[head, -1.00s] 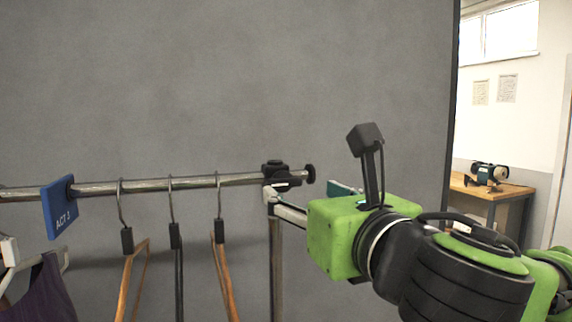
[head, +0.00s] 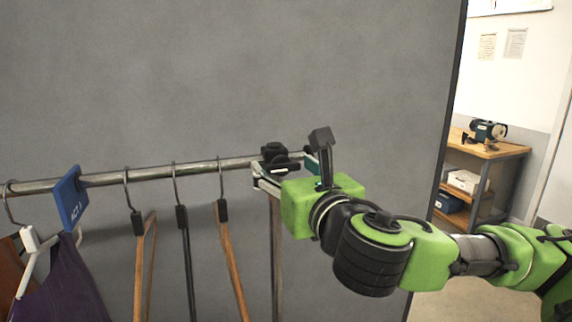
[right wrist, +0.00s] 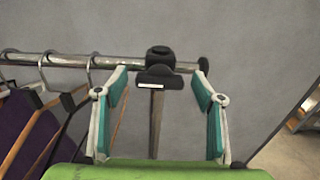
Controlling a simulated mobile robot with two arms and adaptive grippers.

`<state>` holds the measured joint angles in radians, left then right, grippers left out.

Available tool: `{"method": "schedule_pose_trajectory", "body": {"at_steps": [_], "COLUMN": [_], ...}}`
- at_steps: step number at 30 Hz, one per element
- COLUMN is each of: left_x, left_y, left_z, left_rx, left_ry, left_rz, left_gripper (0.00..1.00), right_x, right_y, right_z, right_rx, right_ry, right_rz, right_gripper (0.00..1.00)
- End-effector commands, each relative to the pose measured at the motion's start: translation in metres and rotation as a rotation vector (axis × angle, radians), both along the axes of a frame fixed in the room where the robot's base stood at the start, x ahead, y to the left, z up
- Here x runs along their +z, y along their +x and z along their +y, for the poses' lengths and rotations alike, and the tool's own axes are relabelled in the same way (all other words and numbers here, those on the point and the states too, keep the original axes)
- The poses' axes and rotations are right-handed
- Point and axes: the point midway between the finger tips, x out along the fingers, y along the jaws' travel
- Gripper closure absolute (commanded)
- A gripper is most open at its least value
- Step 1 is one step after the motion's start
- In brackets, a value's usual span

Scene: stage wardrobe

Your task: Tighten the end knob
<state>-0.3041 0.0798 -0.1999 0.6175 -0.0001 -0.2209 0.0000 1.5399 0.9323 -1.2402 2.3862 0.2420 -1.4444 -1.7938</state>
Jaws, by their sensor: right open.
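The end knob (right wrist: 204,64) is a small black knob at the right end of the clothes rail. In the right wrist view it shows just above and behind the tip of the right-hand finger; I cannot tell whether they touch. The black clamp (right wrist: 160,58) on top of the upright lies beyond the gap between the fingers. My left gripper is not in view.
The metal rail (head: 150,173) runs left, carrying several hangers, a blue tag (head: 70,198) and a purple garment (head: 62,280). The upright post (head: 276,270) stands below the clamp. A grey panel (head: 250,70) is behind. A wooden workbench (head: 488,147) stands far right.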

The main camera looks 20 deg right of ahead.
Motion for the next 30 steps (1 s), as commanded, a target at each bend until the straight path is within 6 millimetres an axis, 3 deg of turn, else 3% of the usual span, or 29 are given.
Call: {"method": "schedule_pose_trajectory", "body": {"at_steps": [5,9,10,21,30], "left_x": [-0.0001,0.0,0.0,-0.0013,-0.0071], "left_y": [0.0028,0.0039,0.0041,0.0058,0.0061], "left_z": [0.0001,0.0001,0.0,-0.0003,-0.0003], "left_rx": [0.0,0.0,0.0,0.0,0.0], "left_ry": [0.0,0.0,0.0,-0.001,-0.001], "left_rz": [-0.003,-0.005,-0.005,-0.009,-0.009], "left_gripper": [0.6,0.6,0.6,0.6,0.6], "right_x": [-0.0001,0.0001,0.0001,-0.0006,-0.0016], "right_y": [-0.0001,-0.0002,-0.0002,0.0,0.0003], "right_z": [0.0001,0.0,0.0,-0.0004,-0.001], "right_rx": [0.0,0.0,0.0,-0.001,0.0], "right_ry": [0.0,0.0,0.0,0.039,0.228], "right_rz": [0.0,0.0,0.0,0.001,0.008], "right_gripper": [0.38,0.74,0.76,0.76,0.76]}}
